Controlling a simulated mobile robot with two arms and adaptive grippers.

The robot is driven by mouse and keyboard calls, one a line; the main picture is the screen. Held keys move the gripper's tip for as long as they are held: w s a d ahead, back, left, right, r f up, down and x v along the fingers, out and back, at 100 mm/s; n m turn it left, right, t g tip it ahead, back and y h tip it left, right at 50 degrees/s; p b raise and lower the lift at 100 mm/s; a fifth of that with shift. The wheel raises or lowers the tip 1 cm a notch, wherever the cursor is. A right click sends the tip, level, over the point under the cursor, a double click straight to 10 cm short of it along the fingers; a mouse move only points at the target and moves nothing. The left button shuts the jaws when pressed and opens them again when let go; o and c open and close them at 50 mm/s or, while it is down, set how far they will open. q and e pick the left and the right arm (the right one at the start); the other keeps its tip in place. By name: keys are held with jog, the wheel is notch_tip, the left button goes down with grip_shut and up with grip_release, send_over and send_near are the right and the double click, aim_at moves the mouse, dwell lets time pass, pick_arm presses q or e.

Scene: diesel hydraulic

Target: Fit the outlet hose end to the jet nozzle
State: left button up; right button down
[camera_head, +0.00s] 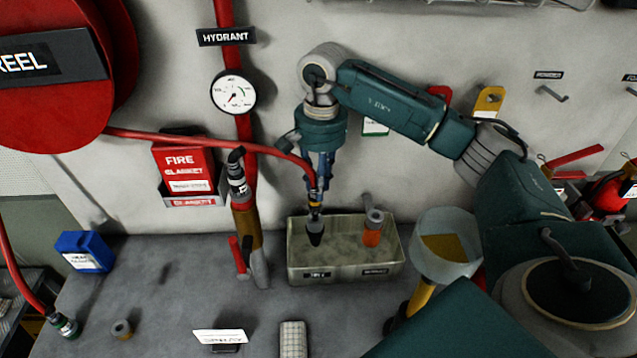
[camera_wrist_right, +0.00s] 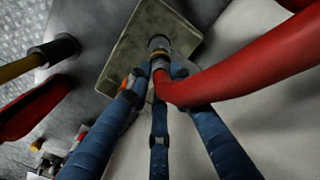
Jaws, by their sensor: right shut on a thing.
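My right gripper (camera_head: 320,170) reaches down over the tray with blue fingers. It is shut on the outlet hose end (camera_head: 315,198), where a red hose runs in from the reel. In the right wrist view the fingers (camera_wrist_right: 155,85) close around the hose end (camera_wrist_right: 159,48), with the red hose bending off right. The black nozzle (camera_head: 315,232) stands upright in the tray's left part, directly under the hose end. The two look in line and very close; I cannot tell whether they are joined. A grey and orange nozzle (camera_head: 372,228) stands in the right part. My left gripper is out of view.
The labelled metal tray (camera_head: 345,270) stands on the grey bench. A blue container (camera_head: 84,252) and another hose end with green coupling (camera_head: 65,324) lie far left.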

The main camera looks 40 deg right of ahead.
jog(key=shift+f+b, duration=1.2)
jog(key=shift+f, duration=0.25)
jog(key=c, duration=1.5)
grip_release()
jog(key=shift+o, duration=0.2)
notch_tip(320, 180, up, 8)
jog(key=shift+f, duration=0.25)
jog(key=shift+d, duration=0.1)
